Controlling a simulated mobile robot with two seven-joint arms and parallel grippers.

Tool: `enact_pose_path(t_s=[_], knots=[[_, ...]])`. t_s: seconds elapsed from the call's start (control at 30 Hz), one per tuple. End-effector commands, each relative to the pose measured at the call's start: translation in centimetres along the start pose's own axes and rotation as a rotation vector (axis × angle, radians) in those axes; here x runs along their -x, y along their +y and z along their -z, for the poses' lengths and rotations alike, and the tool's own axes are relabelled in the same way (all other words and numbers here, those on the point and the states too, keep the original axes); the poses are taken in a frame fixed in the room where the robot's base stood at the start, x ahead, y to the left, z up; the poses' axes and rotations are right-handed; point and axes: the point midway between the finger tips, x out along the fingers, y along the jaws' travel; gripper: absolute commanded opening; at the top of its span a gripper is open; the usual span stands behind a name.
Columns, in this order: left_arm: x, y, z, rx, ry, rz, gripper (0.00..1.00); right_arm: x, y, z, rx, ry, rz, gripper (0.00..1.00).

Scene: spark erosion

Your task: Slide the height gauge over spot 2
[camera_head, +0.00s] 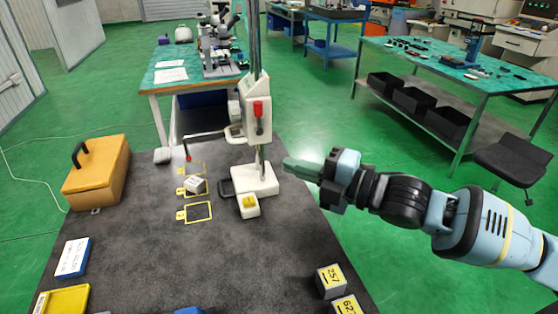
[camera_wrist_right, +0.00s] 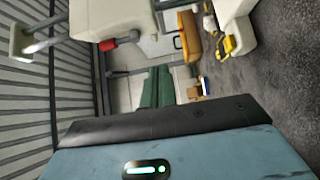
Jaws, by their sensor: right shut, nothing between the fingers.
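The height gauge (camera_head: 257,178) stands upright on the dark table, with a white base, a metal column and a white slider carrying a red knob. Its thin arm reaches left to a red tip above the yellow-outlined spots. The gauge also shows in the right wrist view (camera_wrist_right: 110,18). Several yellow outlines lie left of the gauge; a small grey-white block (camera_head: 195,185) sits at the middle one, and the near outline (camera_head: 198,212) is empty. Their numbers are too small to read. My right gripper (camera_head: 290,164) is shut and empty, its green fingers just right of the gauge; contact is unclear.
An orange case (camera_head: 97,172) stands at the table's left. A white block with a yellow top (camera_head: 248,205) sits just in front of the gauge base. Numbered blocks (camera_head: 331,281) stand at the near right edge. The table's middle front is clear.

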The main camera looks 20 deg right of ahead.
Motion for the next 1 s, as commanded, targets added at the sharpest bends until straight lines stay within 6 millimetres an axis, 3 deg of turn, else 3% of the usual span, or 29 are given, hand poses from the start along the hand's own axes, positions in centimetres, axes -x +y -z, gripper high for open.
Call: enact_pose_path(t_s=[0.1, 0.33, 1.0], knots=[[-0.4, -0.1, 0.2, -0.001, 0.007, 0.0, 0.6, 2.0, -0.3, 0.0, 0.0, -0.001, 0.003, 0.0], [-0.6, -0.1, 0.2, -0.001, 0.007, 0.0, 0.6, 4.4, -0.1, 0.0, -0.001, -0.001, 0.001, 0.0], [-0.4, -0.1, -0.2, 0.0, -0.001, 0.0, 0.6, 5.0, 0.0, 0.0, 0.0, 0.001, -0.001, 0.0]])
